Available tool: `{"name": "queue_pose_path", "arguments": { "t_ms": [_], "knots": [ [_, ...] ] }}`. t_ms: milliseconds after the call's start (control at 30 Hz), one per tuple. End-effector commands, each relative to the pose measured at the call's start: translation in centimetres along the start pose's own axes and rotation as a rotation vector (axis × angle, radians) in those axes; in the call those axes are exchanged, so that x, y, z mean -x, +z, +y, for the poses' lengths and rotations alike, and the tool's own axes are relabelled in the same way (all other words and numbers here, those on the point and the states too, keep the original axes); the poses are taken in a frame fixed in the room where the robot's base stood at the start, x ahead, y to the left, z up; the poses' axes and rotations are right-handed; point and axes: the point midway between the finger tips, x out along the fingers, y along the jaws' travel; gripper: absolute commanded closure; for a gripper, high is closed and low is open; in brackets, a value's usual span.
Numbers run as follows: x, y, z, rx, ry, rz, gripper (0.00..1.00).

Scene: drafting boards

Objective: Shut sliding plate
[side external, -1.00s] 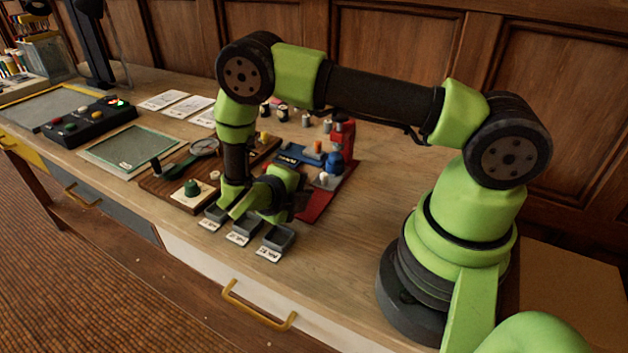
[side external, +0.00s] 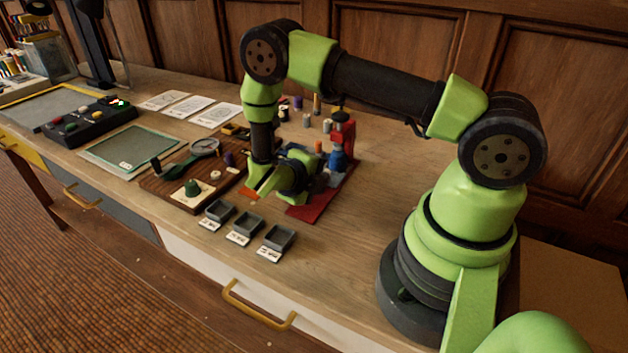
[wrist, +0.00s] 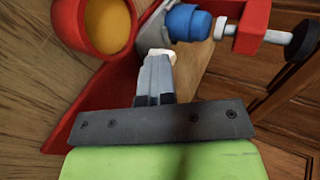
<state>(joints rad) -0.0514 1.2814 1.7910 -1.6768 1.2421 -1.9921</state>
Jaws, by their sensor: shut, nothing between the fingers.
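My gripper (wrist: 157,72) is shut and empty, its fingers close together in the wrist view. Its tips are right at a small white knob (wrist: 161,54); I cannot tell whether they touch it. In the side view my gripper (side external: 296,182) is low over the near left part of a red base (side external: 318,207) and hides much of what stands there. The grey sliding plate is mostly hidden by my gripper and arm, so I cannot tell how far it is open. A blue rounded part (wrist: 188,22) is just beyond the knob.
A red cup with orange inside (wrist: 92,24) is left of the fingers. A red clamp (wrist: 252,28) with a screw is at the right. Several small grey trays (side external: 248,223) stand at the bench front. A brown board (side external: 165,187) lies left. Bench wood right of the base is clear.

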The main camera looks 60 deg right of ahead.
Motion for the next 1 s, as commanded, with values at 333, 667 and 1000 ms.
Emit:
{"name": "queue_pose_path", "arguments": {
  "t_ms": [333, 667, 1000],
  "knots": [
    [-0.9, 0.1, -0.3, -0.003, -0.008, 0.008, 1.00],
    [4.5, 0.2, 2.2, 0.000, -0.003, -0.011, 1.00],
    [11.8, 0.2, 2.1, -0.001, -0.001, -0.007, 1.00]
  ]
}}
